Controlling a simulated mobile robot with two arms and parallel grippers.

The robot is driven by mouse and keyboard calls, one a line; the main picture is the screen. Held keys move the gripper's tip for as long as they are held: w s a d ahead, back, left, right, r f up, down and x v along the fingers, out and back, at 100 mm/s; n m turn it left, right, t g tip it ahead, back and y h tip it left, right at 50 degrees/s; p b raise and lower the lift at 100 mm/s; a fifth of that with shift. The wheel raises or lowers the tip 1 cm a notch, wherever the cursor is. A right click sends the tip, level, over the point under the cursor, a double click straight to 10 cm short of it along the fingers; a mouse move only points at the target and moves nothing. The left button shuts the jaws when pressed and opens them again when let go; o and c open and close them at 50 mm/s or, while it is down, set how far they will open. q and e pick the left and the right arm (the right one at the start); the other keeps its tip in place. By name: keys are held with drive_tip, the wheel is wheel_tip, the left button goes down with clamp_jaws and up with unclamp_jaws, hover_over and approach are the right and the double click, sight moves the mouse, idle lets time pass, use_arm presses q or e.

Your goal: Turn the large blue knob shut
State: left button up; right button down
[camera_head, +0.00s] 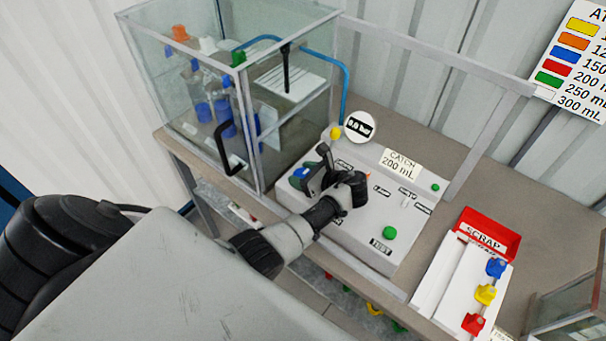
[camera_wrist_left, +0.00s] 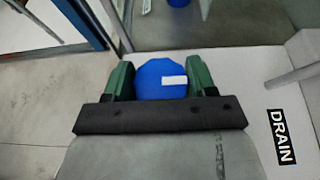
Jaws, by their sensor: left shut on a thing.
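The large blue knob (camera_head: 300,173) is on the left part of the grey control panel (camera_head: 365,232), and it also shows in the left wrist view (camera_wrist_left: 160,78) with a white mark on its face pointing to the right. My left gripper (camera_head: 312,176) is at the knob; in the left wrist view its two green-padded fingers (camera_wrist_left: 160,82) stand on either side of the knob, shut on it. In the head view the gripper hides part of the knob. My right gripper is in neither view.
A green button (camera_head: 390,233), a round gauge (camera_head: 360,126) and a CATCH 200 mL label (camera_head: 403,163) are on the panel. A red SCRAP tray (camera_head: 487,232) is to the right.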

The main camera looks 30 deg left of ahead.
use_arm(q)
drive_tip(key=o, duration=0.9)
drive_tip(key=r, duration=0.4)
drive_tip(key=shift+d+r+b, duration=0.15)
drive_tip(key=shift+d+b, duration=0.2)
drive_tip(key=shift+d, duration=0.05)
drive_tip(key=b+v, duration=0.1)
drive_tip(key=v, duration=0.3)
drive_tip(key=r+v, duration=0.1)
drive_tip(key=v, duration=0.3)
drive_tip(key=w+r+b+v, duration=0.1)
drive_tip(key=v, duration=0.3)
drive_tip(key=shift+a+r+b, duration=0.1)
drive_tip(key=shift+b, duration=0.2)
